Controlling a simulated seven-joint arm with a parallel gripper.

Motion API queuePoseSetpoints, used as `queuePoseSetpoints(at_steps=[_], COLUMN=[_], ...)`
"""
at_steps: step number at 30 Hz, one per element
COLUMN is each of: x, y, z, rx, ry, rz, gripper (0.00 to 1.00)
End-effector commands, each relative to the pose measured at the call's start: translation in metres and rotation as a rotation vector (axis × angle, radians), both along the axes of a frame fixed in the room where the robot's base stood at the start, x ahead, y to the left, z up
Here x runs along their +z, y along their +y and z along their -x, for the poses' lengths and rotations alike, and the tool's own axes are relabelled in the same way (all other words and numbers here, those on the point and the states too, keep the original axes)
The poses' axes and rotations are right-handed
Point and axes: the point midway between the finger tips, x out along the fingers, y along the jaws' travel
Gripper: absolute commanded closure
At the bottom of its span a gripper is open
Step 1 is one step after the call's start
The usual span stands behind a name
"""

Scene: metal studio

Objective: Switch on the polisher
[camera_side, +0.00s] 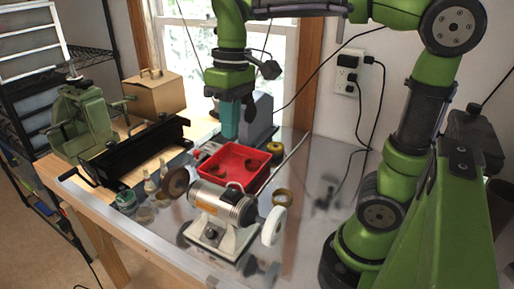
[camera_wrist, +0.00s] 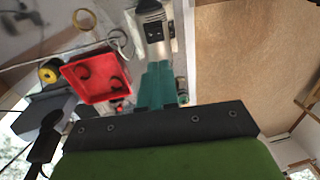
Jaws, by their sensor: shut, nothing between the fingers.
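The polisher (camera_side: 222,205) stands on the metal tabletop, with a brown wheel on its left end, a white wheel on its right end and a pale base with dark switch parts on its front. In the wrist view the polisher (camera_wrist: 152,22) shows at the top, beyond the fingertips, partly cut off by the frame edge. My gripper (camera_side: 229,132) points down above and behind the polisher, near the red tray, apart from both. Its teal fingers (camera_wrist: 158,88) are together with nothing between them.
A red tray (camera_side: 222,172) with dark rings lies right behind the polisher. Yellow-brown rolls (camera_side: 282,197) lie to its right, small bottles and jars (camera_side: 147,214) to its left. A black sheet-metal tool (camera_side: 140,152) and a cardboard box (camera_side: 155,92) stand at back left.

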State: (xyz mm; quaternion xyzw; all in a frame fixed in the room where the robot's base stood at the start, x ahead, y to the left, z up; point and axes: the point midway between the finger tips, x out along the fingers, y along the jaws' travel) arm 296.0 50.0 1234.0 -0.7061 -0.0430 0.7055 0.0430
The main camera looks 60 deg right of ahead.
Motion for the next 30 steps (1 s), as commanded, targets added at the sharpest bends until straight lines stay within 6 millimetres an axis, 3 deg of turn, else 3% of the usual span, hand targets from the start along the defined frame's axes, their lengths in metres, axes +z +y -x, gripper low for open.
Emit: queuePoseSetpoints(at_steps=[5,19,24,30], x=[-0.019,-0.114,-0.132,-0.138], y=[0.003,0.014,0.016,0.017], z=[0.001,0.001,0.001,0.0], rx=[0.003,0.002,0.001,0.0], ry=[0.005,0.006,0.004,0.001], rz=[0.0,0.0,0.0,-0.001], gripper=[1.0,1.0,1.0,1.0])
